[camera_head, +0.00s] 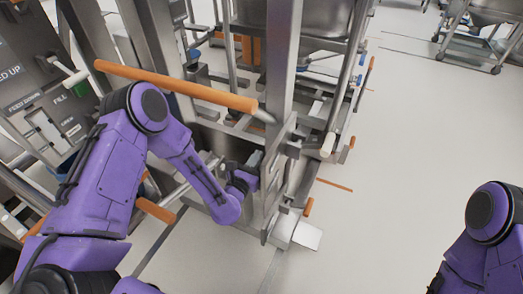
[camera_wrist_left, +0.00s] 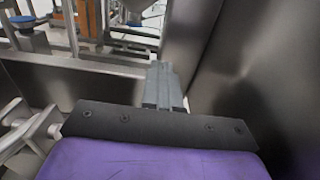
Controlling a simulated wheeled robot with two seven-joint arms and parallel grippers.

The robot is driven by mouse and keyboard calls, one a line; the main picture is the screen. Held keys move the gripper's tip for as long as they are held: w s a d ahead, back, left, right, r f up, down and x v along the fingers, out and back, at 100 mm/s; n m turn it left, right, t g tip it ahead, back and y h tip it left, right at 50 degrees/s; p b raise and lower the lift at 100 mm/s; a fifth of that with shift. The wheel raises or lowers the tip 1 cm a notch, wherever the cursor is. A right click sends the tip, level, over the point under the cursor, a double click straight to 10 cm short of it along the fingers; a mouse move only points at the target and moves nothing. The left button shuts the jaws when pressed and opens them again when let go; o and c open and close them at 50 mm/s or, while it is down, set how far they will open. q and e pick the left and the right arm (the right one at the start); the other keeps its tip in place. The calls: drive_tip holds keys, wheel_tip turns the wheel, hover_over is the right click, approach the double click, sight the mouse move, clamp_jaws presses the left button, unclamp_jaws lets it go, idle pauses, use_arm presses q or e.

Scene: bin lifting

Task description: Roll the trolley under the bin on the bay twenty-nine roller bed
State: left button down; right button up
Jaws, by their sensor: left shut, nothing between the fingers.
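A steel bin (camera_head: 325,18), cut off by the top edge in the head view, stands in a steel frame. Below it are low rails with blue and orange parts (camera_head: 312,77); I cannot tell which of these belong to the trolley or the roller bed. A long orange handle bar (camera_head: 175,86) crosses above my left arm. My left gripper (camera_head: 256,162) is low beside the upright steel post. In the left wrist view its fingers (camera_wrist_left: 162,72) are together and empty, close to a steel wall (camera_wrist_left: 265,70). My right gripper is out of view.
A panel with a green button (camera_head: 82,89) and a white-tipped lever stands at left. An upright steel post (camera_head: 283,70) is close to my left gripper. Another wheeled stand (camera_head: 478,50) is at the far right. Open pale floor lies right of centre.

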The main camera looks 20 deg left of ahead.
use_arm(q)
drive_tip(key=shift+w+d, duration=0.15)
drive_tip(key=shift+w, duration=1.45)
